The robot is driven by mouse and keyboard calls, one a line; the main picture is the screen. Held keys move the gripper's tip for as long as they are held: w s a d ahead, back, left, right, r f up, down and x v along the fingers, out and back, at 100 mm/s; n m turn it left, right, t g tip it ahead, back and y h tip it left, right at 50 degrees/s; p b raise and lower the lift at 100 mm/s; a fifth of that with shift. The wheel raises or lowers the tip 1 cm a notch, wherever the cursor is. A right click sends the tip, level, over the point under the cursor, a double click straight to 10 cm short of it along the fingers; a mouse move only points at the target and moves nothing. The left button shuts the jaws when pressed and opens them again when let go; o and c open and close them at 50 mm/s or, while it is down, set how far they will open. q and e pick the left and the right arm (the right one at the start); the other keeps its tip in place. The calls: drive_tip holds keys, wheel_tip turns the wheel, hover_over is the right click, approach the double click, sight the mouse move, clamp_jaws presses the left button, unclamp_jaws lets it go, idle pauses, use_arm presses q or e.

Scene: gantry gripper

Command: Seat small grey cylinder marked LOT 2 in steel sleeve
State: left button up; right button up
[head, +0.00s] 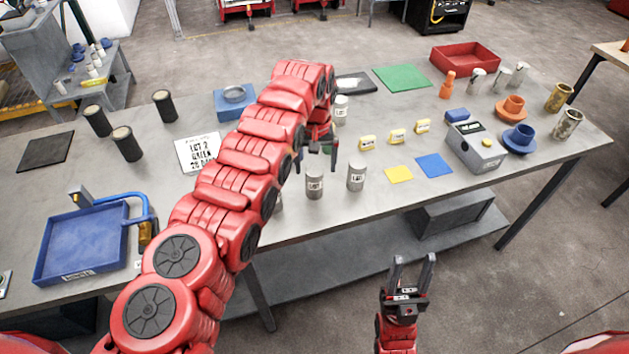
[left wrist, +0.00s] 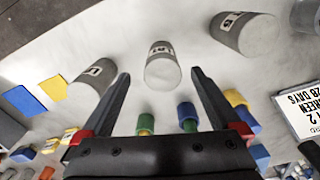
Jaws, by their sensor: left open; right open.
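Small grey cylinders with white labels stand on the grey table: one (head: 314,186) just below my left gripper, another (head: 356,178) to its right, and one (head: 340,112) behind. I cannot surely read which is LOT 2. My left gripper (head: 316,163) is open and empty above the table. In the left wrist view a labelled cylinder (left wrist: 162,68) shows between its fingertips, apart from them, with others on both sides. My right gripper (head: 414,264) is open and empty, off the table's front edge.
A placard (head: 198,153) reads LOT 2 GREEN 28 DAYS. A blue tray (head: 85,272) and several black cylinders (head: 126,143) stand left. Yellow tags (head: 367,142), a grey device (head: 475,148) and orange and blue flanged parts (head: 519,138) stand right. My left arm hides the table's middle.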

sight(314, 170)
use_arm(q)
drive_tip(key=shift+f+p, duration=0.3)
wheel_tip(314, 170, down, 3)
drive_tip(key=shift+a+r+p, duration=0.1)
drive_tip(key=shift+a+p, duration=0.05)
drive_tip(key=shift+p, duration=0.7)
drive_tip(key=shift+f+b, duration=0.55)
drive_tip(key=shift+f, duration=0.45)
drive_tip(key=shift+w, duration=0.1)
drive_tip(key=shift+c, duration=0.4)
clamp_jaws()
